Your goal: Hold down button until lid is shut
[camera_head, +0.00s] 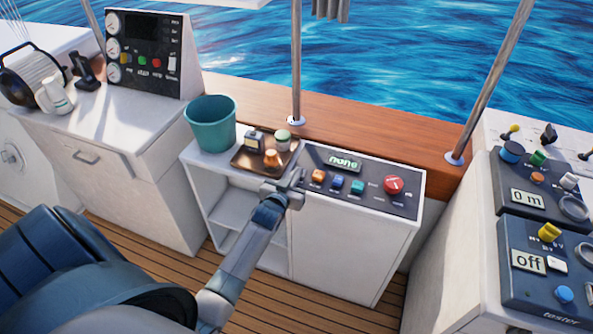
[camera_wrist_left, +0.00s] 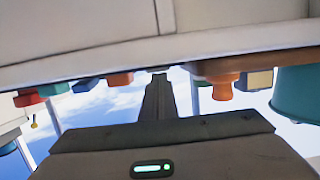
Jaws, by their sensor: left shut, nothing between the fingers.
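A dark control panel (camera_head: 362,182) lies on the white cabinet and has a small display reading "none". Its buttons are an orange one (camera_head: 318,176), a blue one (camera_head: 337,182), a teal one (camera_head: 357,187) and a larger red one (camera_head: 393,185). My left gripper (camera_head: 297,178) is shut and empty, just left of the orange button. In the left wrist view the gripper (camera_wrist_left: 158,78) points toward the cabinet edge, with the orange button (camera_wrist_left: 120,79) to its left. I cannot tell whether it touches anything. No lid can be made out. My right gripper is out of view.
A brown tray (camera_head: 245,161) with small objects and a teal bucket (camera_head: 211,125) stand left of the panel. A gauge console (camera_head: 147,52) is at the back left. A metal post (camera_head: 296,60) rises behind.

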